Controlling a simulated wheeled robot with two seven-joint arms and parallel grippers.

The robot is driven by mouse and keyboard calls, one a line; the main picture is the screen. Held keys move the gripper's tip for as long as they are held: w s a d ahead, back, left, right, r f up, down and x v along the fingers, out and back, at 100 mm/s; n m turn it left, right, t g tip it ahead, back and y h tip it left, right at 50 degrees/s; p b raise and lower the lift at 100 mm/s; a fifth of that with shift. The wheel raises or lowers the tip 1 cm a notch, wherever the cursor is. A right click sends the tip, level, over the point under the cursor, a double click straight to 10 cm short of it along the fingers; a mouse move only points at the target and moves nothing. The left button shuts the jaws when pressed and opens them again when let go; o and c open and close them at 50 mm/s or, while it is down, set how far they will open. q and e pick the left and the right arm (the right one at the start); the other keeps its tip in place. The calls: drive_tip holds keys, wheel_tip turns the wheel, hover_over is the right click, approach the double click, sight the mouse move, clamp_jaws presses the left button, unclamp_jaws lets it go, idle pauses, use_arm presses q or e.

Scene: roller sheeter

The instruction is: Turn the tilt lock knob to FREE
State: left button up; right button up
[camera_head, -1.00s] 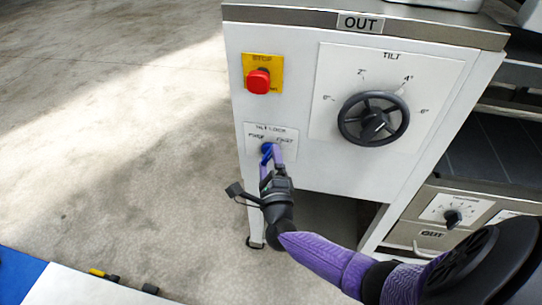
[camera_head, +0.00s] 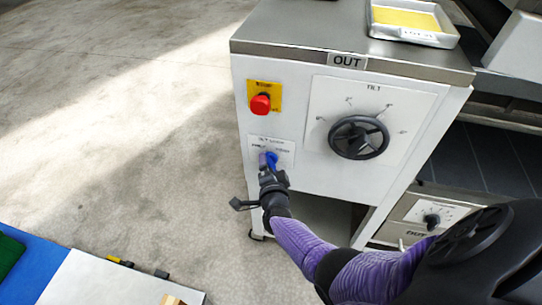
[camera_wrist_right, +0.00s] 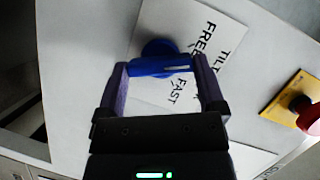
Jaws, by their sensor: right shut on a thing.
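The blue tilt lock knob (camera_head: 271,160) sits on a white label plate on the machine's front, below the red stop button. In the right wrist view the knob (camera_wrist_right: 158,62) lies between the two purple fingers, with a white mark on its bar. That mark points roughly between the printed words FREE (camera_wrist_right: 202,40) and FAST (camera_wrist_right: 178,91); I cannot tell the exact setting. My right gripper (camera_head: 267,163) is shut on the knob, its fingers partly hiding it in the head view. My left gripper is not in view.
The red stop button (camera_head: 260,104) on its yellow plate is above the knob. The black tilt handwheel (camera_head: 358,137) is to the right. A tray (camera_head: 412,22) stands on the steel top (camera_head: 300,30). Open floor (camera_head: 120,130) lies left of the machine.

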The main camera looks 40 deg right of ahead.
drive_tip(key=shift+n+g+p, duration=0.6)
drive_tip(key=shift+n+p, duration=0.15)
drive_tip(key=shift+n, duration=0.35)
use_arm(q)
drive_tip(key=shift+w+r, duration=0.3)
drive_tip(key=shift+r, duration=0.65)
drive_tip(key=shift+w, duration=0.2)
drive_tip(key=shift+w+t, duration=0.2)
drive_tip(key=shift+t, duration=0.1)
